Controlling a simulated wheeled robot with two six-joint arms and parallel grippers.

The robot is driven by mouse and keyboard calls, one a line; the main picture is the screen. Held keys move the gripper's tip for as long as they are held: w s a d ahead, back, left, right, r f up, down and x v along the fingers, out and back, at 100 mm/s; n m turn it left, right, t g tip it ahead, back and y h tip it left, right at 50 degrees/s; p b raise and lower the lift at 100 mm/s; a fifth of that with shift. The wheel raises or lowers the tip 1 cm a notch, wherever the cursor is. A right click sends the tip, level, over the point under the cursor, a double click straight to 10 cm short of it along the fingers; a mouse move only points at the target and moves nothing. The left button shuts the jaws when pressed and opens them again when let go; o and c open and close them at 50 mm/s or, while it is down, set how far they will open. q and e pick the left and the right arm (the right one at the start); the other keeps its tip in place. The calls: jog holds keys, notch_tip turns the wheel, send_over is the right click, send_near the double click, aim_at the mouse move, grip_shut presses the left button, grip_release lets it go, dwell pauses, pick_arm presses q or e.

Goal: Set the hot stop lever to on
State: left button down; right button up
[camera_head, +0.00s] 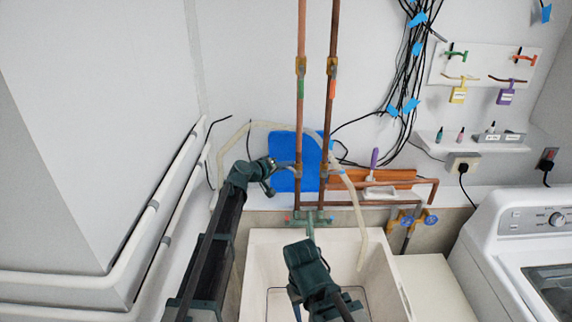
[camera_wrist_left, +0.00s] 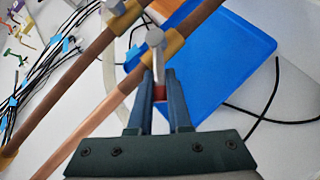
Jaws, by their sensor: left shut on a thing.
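Two vertical copper pipes run down the wall above the sink, a left pipe (camera_head: 300,120) and a right pipe (camera_head: 331,120). Each has brass fittings low down. My left gripper (camera_head: 287,166) is at these low fittings, in front of a blue wall sheet. In the left wrist view its fingers (camera_wrist_left: 160,92) are shut on a small red-ended lever (camera_wrist_left: 159,93), just below a grey bolt head (camera_wrist_left: 155,38) on a brass valve. I cannot make out any label or the lever's exact angle. My right gripper, on the arm above the sink, has its jaws unclear.
The white sink (camera_head: 262,255) lies below. The blue sheet (camera_head: 285,150) shows behind the pipes. A pale hose (camera_head: 352,195) hangs into the sink. Black cables (camera_head: 405,75) hang on the wall.

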dwell(0.3)
pick_arm(q)
jog(key=c, duration=0.9)
grip_release()
jog(key=shift+o, duration=0.2)
jog(key=shift+s+a, duration=0.1)
jog(key=p+v, duration=0.4)
jog(key=v, duration=0.9)
jog(key=shift+s+a+r, duration=0.15)
jog(key=shift+s+r, duration=0.05)
